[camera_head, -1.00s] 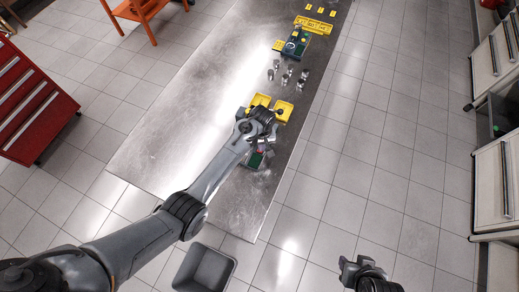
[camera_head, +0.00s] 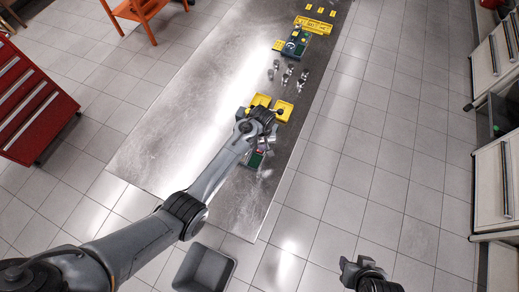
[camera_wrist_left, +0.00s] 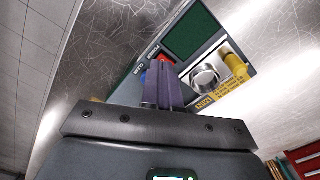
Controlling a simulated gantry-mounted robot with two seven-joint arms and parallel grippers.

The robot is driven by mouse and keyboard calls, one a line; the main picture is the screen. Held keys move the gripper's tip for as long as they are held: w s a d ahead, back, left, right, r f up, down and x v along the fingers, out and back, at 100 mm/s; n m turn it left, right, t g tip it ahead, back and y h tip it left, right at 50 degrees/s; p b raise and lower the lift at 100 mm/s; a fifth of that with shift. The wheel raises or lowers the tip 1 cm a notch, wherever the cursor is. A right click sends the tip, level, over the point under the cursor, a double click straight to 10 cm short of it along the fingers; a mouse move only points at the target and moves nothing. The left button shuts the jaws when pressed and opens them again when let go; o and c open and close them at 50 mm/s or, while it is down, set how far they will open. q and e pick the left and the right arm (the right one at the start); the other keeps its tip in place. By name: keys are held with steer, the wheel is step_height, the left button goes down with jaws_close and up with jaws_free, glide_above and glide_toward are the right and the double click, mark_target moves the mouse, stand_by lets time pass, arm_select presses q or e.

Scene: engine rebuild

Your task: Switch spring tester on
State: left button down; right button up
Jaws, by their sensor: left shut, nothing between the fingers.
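The spring tester (camera_head: 256,160) is a small unit with a green top on the steel bench, partly hidden by my left arm. In the left wrist view the spring tester (camera_wrist_left: 205,65) shows a dark green panel, a silver cup, a yellow knob and white lettering that seems to include POWER. A red control (camera_wrist_left: 167,58) and a blue one (camera_wrist_left: 144,76) sit by the lettering. My left gripper (camera_wrist_left: 161,66) is shut and empty, its fingertips right at the red control. I cannot tell whether they touch it. My right gripper (camera_head: 357,264) hangs over the floor, away from the bench; its opening is unclear.
Two yellow bins (camera_head: 283,110) stand just beyond my left wrist. Several metal parts (camera_head: 288,75) and another green unit (camera_head: 295,43) lie farther up the bench (camera_head: 170,125). A grey bin (camera_head: 205,268) is on the floor. The bench left of my arm is clear.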

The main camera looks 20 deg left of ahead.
arm_select(q)
steer(key=shift+f, duration=0.4)
steer(key=shift+f+b, duration=0.55)
steer(key=shift+f, duration=0.05)
stand_by(0.3)
step_height(320, 180, up, 4)
steer(key=p, duration=0.4)
steer(key=shift+f, duration=0.15)
step_height(320, 180, up, 4)
steer(key=p, duration=0.4)
steer(key=shift+f, duration=0.25)
steer(key=shift+f, duration=0.1)
